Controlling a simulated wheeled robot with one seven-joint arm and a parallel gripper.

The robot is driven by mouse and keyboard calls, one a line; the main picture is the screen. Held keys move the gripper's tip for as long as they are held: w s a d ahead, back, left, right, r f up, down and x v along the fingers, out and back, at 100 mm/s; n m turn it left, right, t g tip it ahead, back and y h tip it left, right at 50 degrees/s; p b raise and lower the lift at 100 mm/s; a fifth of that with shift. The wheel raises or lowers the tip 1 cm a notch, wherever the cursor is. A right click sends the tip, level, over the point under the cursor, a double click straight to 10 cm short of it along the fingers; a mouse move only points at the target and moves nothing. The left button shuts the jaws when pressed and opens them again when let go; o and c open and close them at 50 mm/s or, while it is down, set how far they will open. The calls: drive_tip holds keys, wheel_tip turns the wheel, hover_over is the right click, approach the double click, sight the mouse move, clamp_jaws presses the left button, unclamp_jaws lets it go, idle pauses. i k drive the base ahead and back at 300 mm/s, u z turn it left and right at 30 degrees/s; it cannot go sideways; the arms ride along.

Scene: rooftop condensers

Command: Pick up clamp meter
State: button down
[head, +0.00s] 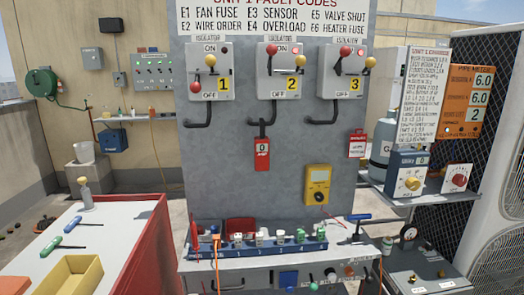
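A red meter (262,154) with a "0" display and small lettering that looks like "AMP" hangs on the grey panel, below isolator 2. A dark loop or jaw at its top meets the black cable under that isolator; I cannot tell whether it closes around the cable. It looks like the clamp meter. A yellow meter (318,185) with a dial and dark screen is on the same panel, lower and to the right, with a red lead beside it. My gripper is not in view.
The grey panel (225,160) carries three isolators. Below it, a bench holds a blue rack (258,247) of small parts and thin upright tools. A red cart (120,240) with screwdrivers and a yellow tray (72,277) stands left. A shelf with a gas cylinder (382,145) is right.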

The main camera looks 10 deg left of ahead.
sight(261, 143)
drive_tip(key=k, duration=1.15)
drive_tip(key=u, duration=0.6)
drive_tip(key=i, duration=1.45)
drive_tip(key=z, duration=0.15)
